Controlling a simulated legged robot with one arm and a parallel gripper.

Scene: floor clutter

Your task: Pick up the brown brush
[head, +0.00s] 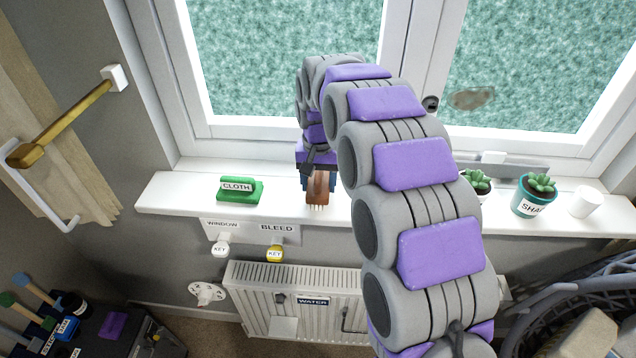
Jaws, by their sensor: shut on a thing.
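The brown brush (318,188) with pale bristles is at the windowsill (160,192), left of the middle of the head view. My gripper (318,170) is at the end of my grey and purple arm, pointing down over the brush, and is shut on it. The bristles point down at the sill's front edge. I cannot tell whether they touch the sill. My gripper and arm hide the brush's upper part.
A green block labelled CLOTH (240,190) lies on the sill to the left. Potted succulents (535,195) and a white cup (585,202) stand to the right. The closed window is behind. A radiator (250,300) and hanging keys (274,254) are below.

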